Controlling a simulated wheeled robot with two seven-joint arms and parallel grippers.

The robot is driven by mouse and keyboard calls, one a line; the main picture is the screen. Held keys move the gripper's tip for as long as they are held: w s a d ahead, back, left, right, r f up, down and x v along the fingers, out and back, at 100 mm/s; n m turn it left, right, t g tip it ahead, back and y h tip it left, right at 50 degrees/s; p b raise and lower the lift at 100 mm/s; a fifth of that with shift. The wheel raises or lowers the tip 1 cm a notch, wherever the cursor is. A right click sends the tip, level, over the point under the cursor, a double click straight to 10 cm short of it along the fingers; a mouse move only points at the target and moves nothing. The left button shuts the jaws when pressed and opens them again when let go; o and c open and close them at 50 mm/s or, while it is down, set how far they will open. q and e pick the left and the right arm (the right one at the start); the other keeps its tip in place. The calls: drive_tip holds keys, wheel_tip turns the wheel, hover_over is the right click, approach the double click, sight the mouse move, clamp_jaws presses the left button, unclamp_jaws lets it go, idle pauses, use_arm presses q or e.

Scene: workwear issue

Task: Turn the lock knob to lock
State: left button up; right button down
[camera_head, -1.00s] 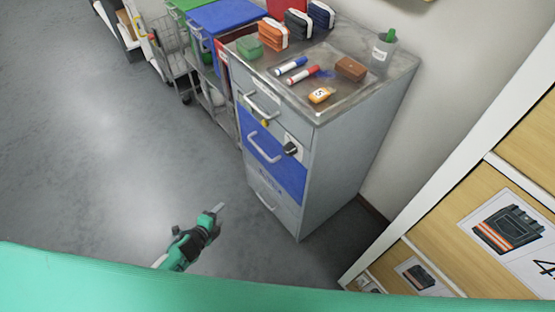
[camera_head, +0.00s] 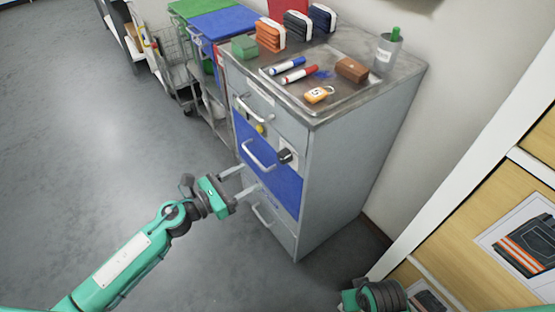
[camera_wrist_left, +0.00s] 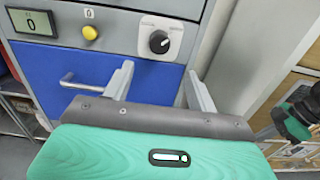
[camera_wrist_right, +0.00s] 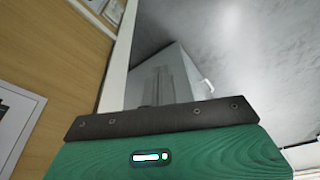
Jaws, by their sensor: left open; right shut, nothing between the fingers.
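The lock knob (camera_head: 285,156) is a black round knob on a pale plate at the right of the cabinet front. In the left wrist view the knob (camera_wrist_left: 159,42) sits beyond and above my fingers, with a light mark on its face. My left gripper (camera_head: 236,181) is open and empty in front of the blue drawer (camera_head: 285,184), below and left of the knob and apart from it. The left fingers (camera_wrist_left: 157,84) also show in the left wrist view. My right arm (camera_head: 375,296) shows at the bottom edge in the head view. In the right wrist view my right gripper (camera_wrist_right: 160,85) is shut and empty.
A yellow button (camera_wrist_left: 90,32) and a small display (camera_wrist_left: 31,22) sit left of the knob. A drawer handle (camera_head: 258,155) juts out nearby. A wooden shelf (camera_head: 490,212) stands at the right.

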sight(280, 160)
use_arm(q)
drive_tip(key=p+x, duration=0.1)
drive_tip(key=x, duration=1)
drive_tip(key=shift+w+d, duration=0.1)
drive_tip(key=shift+d, duration=0.05)
use_arm(e)
wheel_tip(280, 160, down, 4)
drive_tip(key=shift+s+r, duration=0.1)
drive_tip(key=shift+s, duration=0.05)
use_arm(q)
drive_tip(key=shift+c, duration=0.5)
drive_tip(key=c, duration=0.9)
